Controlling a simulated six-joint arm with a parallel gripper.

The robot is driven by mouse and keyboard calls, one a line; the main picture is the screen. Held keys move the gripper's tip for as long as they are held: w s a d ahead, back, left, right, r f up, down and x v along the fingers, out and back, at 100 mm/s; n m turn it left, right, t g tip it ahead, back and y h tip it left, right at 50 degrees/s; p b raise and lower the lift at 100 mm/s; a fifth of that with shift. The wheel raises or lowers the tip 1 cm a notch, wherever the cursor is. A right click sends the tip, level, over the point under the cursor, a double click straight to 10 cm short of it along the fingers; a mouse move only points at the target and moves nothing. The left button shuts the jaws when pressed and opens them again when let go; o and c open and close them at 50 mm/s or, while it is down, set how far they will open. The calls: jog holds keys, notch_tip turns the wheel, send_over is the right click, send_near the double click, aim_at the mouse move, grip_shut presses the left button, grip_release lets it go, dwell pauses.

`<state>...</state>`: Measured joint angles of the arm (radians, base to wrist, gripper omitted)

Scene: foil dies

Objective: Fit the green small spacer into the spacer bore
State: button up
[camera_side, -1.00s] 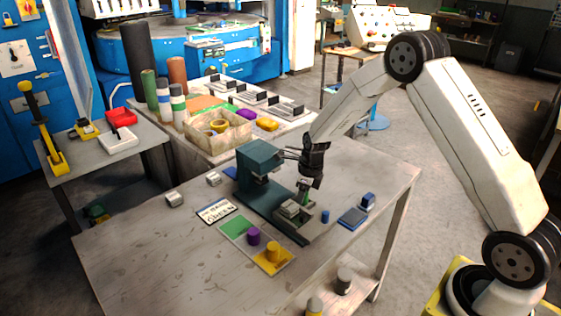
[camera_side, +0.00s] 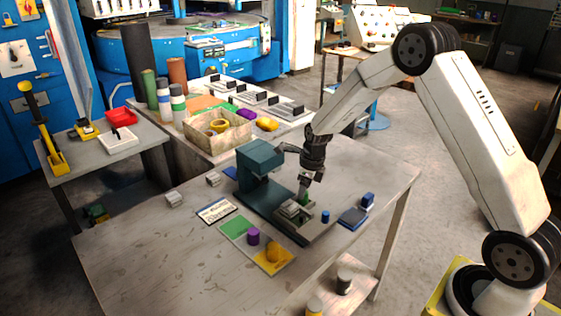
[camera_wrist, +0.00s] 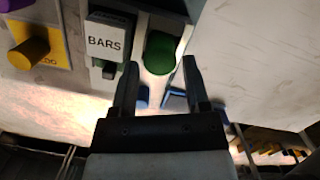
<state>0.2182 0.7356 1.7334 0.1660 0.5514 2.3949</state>
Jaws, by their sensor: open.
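The green small spacer (camera_wrist: 160,52) shows in the wrist view as a round green cylinder just beyond my fingertips. It stands on the pale grey fixture under the press, and a bit of it shows in the side view (camera_side: 304,198). The spacer bore itself is hidden, so I cannot tell how deep the spacer sits. My gripper (camera_wrist: 160,64) is open, its fingers apart to either side of the spacer's near end and empty. In the side view my gripper (camera_side: 307,188) hangs just above the fixture.
A teal press (camera_side: 261,165) stands close left of my gripper. A white block marked BARS (camera_wrist: 107,42) is beside the spacer. A small blue cylinder (camera_side: 325,216) and a blue stand (camera_side: 355,217) are to the right. Purple (camera_side: 253,236) and yellow (camera_side: 273,252) pieces are on coloured pads in front.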

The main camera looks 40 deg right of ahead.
notch_tip(320, 180, up, 10)
jog(key=s, duration=0.1)
jog(key=shift+s+d+f, duration=0.2)
jog(key=shift+d, duration=0.05)
dwell(0.7)
jog(key=s+a+n, duration=0.5)
jog(key=s+n, duration=0.4)
jog(key=n, duration=0.6)
jog(key=s+a+f+n+t, duration=0.1)
jog(key=s+a+n, duration=0.3)
jog(key=s+n, duration=0.6)
jog(key=n, duration=0.6)
jog(key=shift+a+f+n+h, duration=0.15)
jog(key=shift+a+n+h, duration=0.15)
jog(key=shift+a, duration=0.05)
